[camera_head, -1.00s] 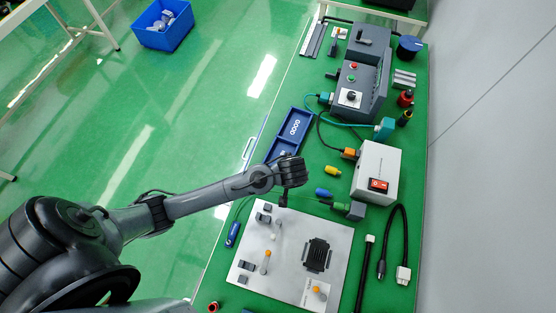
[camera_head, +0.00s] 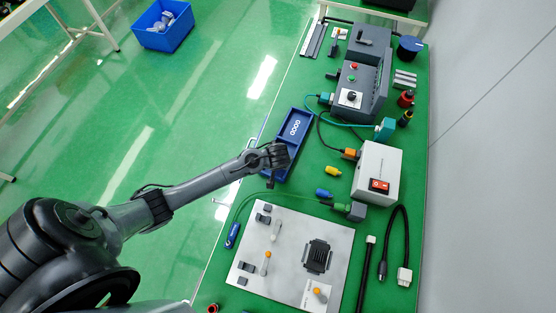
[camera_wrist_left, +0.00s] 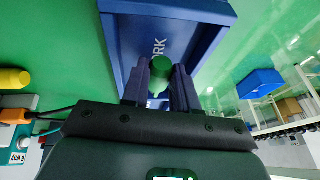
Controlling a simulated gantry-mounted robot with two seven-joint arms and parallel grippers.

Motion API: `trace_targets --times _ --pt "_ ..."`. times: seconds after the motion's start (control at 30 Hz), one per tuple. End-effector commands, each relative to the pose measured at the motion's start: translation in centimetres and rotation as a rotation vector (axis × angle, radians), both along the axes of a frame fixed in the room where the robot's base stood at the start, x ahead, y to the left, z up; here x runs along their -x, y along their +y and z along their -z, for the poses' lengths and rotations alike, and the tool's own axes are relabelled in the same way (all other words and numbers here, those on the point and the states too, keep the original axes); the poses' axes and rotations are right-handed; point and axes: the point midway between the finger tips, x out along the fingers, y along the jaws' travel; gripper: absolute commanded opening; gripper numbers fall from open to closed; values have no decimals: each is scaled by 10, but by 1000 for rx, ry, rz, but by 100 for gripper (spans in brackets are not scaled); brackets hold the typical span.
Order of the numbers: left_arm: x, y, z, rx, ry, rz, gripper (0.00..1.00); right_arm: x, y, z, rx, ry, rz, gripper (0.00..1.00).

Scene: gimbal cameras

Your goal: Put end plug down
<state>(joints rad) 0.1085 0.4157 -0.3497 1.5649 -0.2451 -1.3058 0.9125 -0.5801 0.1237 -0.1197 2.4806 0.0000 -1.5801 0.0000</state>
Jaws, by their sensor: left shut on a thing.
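My left gripper (camera_head: 270,181) is above the near end of the blue tray, at the left edge of the green table. In the left wrist view its two dark fingers (camera_wrist_left: 161,82) are shut on a green, round-topped piece (camera_wrist_left: 160,70), which I take to be the end plug. In the wrist view a blue tray wall (camera_wrist_left: 111,45) and the letters RK are behind the plug. The gap between plug and tray cannot be judged. My right gripper is not in view.
A yellow plug (camera_head: 333,171) and a blue plug (camera_head: 323,193) lie right of the gripper. A white box (camera_head: 377,170) with a red switch stands farther right. The silver plate (camera_head: 285,255) with fixtures is nearer. A green cable crosses behind the plate.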

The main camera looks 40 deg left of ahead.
Motion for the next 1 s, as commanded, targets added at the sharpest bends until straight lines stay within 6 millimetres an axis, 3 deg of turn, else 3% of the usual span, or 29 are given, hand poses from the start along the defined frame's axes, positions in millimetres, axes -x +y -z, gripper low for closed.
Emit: trace_targets --times 0.1,0.9,0.93,1.0 --pt "0 0 9 -1 0 -1 0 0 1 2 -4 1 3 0" --pt "3 0 26 0 5 0 0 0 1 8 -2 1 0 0" --pt "3 0 27 0 6 1 33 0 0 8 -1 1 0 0" --pt "4 0 28 1 7 0 43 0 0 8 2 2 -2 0"
